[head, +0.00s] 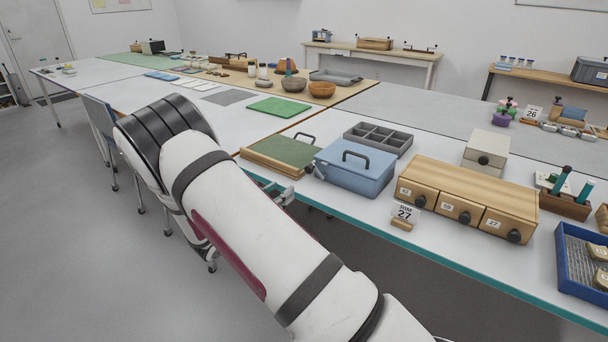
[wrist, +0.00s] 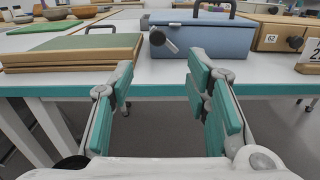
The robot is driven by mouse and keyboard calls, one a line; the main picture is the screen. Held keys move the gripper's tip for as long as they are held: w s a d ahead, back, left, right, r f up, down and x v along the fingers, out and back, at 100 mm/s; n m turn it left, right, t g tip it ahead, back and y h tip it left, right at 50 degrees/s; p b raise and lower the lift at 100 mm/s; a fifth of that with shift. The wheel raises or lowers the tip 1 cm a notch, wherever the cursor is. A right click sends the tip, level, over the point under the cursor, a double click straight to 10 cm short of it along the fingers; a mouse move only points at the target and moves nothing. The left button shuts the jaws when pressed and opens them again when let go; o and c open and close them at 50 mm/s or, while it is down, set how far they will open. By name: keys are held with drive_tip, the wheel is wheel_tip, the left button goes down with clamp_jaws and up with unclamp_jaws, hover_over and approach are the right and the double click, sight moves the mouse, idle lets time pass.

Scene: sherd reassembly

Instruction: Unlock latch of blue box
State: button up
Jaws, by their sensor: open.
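The blue box (head: 353,170) stands near the front edge of the white table, lid down, with a black handle on top. It also shows in the wrist view (wrist: 215,42). Its latch (wrist: 163,40), a grey lever with a dark round pivot, sits on the left part of the box's front face and slants down to the right. My gripper (wrist: 158,75) is open and empty, in front of the table edge and below the latch, apart from the box. In the head view my arm covers part of the gripper (head: 283,190).
A green-topped wooden board (head: 285,151) with a handle lies left of the box. A wooden drawer unit (head: 466,200) and a tag reading 27 (head: 404,213) stand to the right. A grey compartment tray (head: 378,139) is behind. The table's teal front edge (head: 345,212) runs below the box.

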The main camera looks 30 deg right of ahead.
sight(308, 171)
drive_tip(key=x, duration=0.6)
drive_tip(key=b+x, duration=0.1)
drive_tip(key=x, duration=0.6)
drive_tip(key=shift+w+d+f, duration=0.15)
drive_tip(key=shift+w+d, duration=0.1)
drive_tip(key=shift+w, duration=0.1)
drive_tip(key=shift+c, duration=0.3)
clamp_jaws()
